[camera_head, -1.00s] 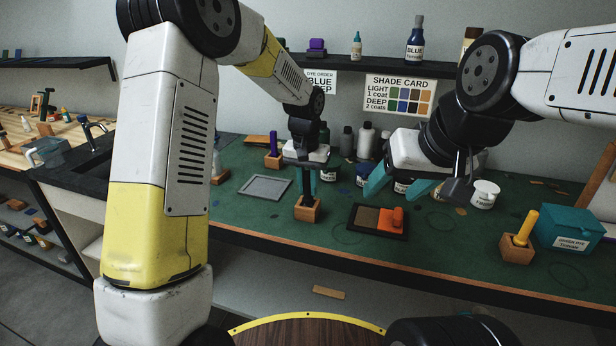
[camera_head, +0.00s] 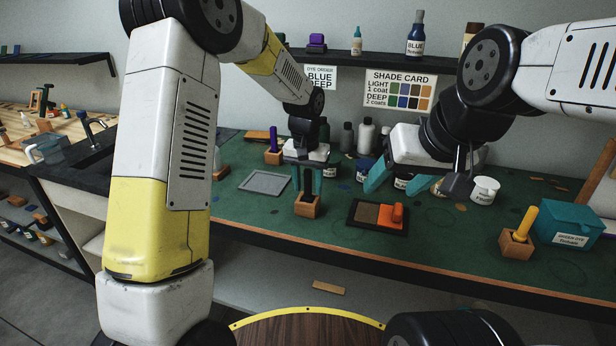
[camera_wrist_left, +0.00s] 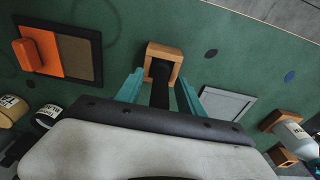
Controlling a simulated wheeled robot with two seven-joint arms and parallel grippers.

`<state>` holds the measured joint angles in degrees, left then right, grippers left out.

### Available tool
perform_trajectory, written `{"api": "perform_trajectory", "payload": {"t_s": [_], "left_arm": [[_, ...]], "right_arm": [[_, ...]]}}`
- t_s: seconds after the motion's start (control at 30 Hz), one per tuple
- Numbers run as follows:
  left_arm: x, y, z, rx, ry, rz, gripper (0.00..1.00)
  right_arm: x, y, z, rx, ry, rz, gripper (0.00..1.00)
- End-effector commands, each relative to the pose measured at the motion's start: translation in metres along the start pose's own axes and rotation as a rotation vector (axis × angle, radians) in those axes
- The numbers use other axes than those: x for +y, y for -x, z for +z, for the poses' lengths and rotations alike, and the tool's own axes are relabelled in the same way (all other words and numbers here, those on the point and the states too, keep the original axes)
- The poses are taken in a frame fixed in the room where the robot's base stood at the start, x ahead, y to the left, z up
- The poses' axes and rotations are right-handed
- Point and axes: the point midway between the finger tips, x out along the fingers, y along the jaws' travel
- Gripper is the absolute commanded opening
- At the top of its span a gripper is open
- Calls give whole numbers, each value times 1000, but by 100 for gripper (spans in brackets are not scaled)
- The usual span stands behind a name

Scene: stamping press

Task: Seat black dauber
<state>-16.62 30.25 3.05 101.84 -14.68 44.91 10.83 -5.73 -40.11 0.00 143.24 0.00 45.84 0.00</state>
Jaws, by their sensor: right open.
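The black dauber (camera_wrist_left: 160,85) stands in the socket of a small wooden block (camera_wrist_left: 165,54) on the green bench; the block also shows in the head view (camera_head: 307,206). My left gripper (camera_head: 306,190) is above the block, with its teal fingers on either side of the dauber. In the left wrist view there is a gap between each finger and the dauber, so the gripper (camera_wrist_left: 160,80) is open. The dauber's depth in the socket is hard to tell. My right gripper (camera_head: 405,188) is open and empty above the bench, further right.
A yellow dauber (camera_head: 526,222) stands in a block near a teal box (camera_head: 567,222). Bottles and jars stand at the back.

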Motion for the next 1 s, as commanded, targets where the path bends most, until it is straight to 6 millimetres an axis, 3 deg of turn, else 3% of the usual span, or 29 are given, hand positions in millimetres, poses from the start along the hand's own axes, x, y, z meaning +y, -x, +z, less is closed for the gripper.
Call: {"api": "perform_trajectory", "payload": {"t_s": [0.23, 0.63, 1.0], "left_arm": [[0, 10, -1, 3, 0, 0, 45], [0, 71, -1, 2, 1, 0, 45], [-1, 80, 1, 2, 1, 0, 45]], "right_arm": [[0, 0, 0, 0, 0, 0, 61], [0, 0, 0, 0, 0, 0, 61], [0, 0, 0, 0, 0, 0, 61]]}}
